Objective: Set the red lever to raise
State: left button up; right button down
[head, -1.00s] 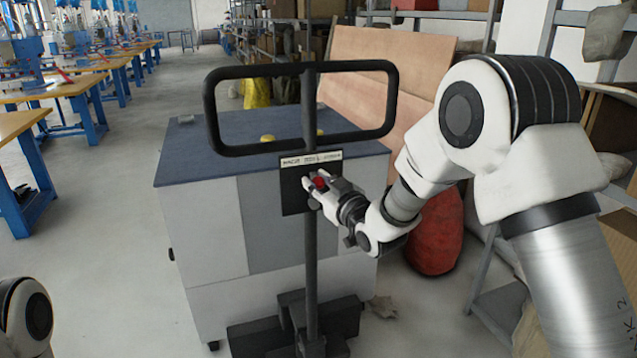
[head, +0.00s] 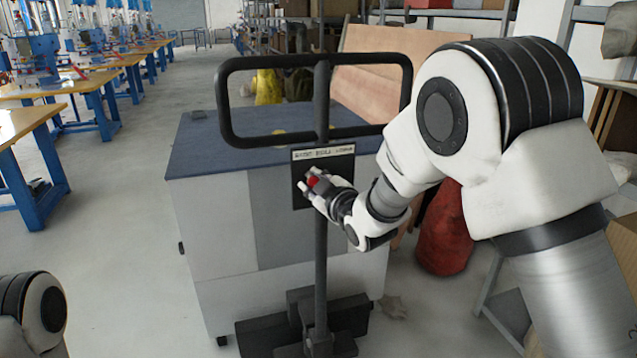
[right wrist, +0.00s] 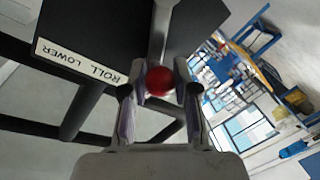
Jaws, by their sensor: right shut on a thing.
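The red lever knob (head: 313,180) shows in front of a black plate (head: 341,166), left of the plate's middle. The plate has a white label strip (head: 323,153) along its top and is fixed to a dark upright post. My right gripper (head: 311,185) is shut on the red lever knob. In the right wrist view the red knob (right wrist: 158,81) sits between the two fingers, with the grey lever rod behind it. The label strip (right wrist: 80,62) there reads "ROLL LOWER" upside down. My left gripper is out of view.
A dark looped handle bar (head: 228,105) rises above the plate. Behind it stands a grey cabinet (head: 215,215) with a blue top. A red sack (head: 443,230) stands on the floor to the right. Workbenches (head: 28,130) line the left, with free floor before them.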

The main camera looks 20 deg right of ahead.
jog(key=shift+a, duration=0.1)
dwell(0.4)
jog(key=c, duration=0.9)
grip_release()
jog(key=shift+f, duration=0.1)
jog(key=shift+o, duration=0.2)
jog(key=v, duration=1.2)
